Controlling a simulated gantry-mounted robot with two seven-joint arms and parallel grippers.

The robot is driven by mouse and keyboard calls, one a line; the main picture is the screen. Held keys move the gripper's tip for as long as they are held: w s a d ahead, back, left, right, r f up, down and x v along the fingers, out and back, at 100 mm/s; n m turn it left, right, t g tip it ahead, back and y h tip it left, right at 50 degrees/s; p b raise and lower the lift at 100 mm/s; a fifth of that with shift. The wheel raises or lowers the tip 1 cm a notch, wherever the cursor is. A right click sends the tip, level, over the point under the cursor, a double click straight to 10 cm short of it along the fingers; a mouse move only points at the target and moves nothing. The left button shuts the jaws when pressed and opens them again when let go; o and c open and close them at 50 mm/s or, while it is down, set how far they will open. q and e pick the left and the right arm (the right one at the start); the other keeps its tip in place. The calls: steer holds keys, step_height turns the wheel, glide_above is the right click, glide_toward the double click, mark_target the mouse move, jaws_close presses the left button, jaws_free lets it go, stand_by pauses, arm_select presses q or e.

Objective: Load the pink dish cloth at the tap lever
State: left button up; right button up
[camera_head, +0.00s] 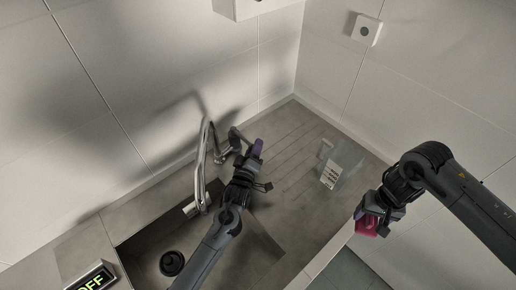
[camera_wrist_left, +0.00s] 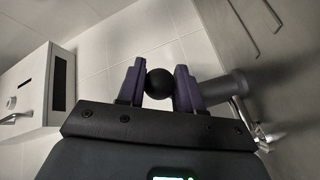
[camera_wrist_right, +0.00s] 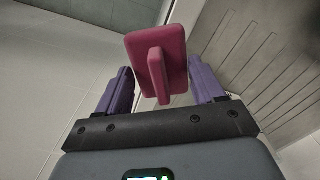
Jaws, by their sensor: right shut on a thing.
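The pink dish cloth shows as a stiff pink slab with a raised fin (camera_wrist_right: 158,62) in the right wrist view, and as a pink patch (camera_head: 368,226) in the head view. My right gripper (camera_head: 372,214) is shut on it, over the counter's right edge. The tap (camera_head: 203,150) stands by the back wall. My left gripper (camera_head: 257,148) is beside the tap's right side. In the left wrist view a black ball-shaped knob (camera_wrist_left: 158,83), apparently on the tap lever, sits between its purple fingers. Whether they press on it cannot be told.
A clear box-like holder (camera_head: 340,165) stands on the ribbed drainboard (camera_head: 292,150). The sink with a dark round drain (camera_head: 172,263) lies under my left arm. An "OFF" display (camera_head: 93,279) is at the lower left. A white wall box (camera_head: 366,30) is at the back.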

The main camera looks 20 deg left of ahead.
arm_select(q)
jaws_close()
steer(key=shift+r+n+p, duration=0.3)
steer(key=shift+r+p, duration=0.5)
steer(key=shift+p, duration=0.3)
arm_select(e)
steer(key=shift+r, duration=1.1)
arm_select(q)
steer(key=shift+r+g+p, duration=0.1)
steer(key=shift+g+p, duration=0.2)
steer(key=shift+p, duration=0.05)
arm_select(e)
steer(key=shift+r, duration=0.35)
steer(key=shift+f, duration=0.1)
arm_select(q)
steer(key=o, duration=0.6)
jaws_free()
steer(key=shift+o, duration=0.2)
steer(key=shift+s+f, duration=0.1)
steer(key=shift+f, duration=0.1)
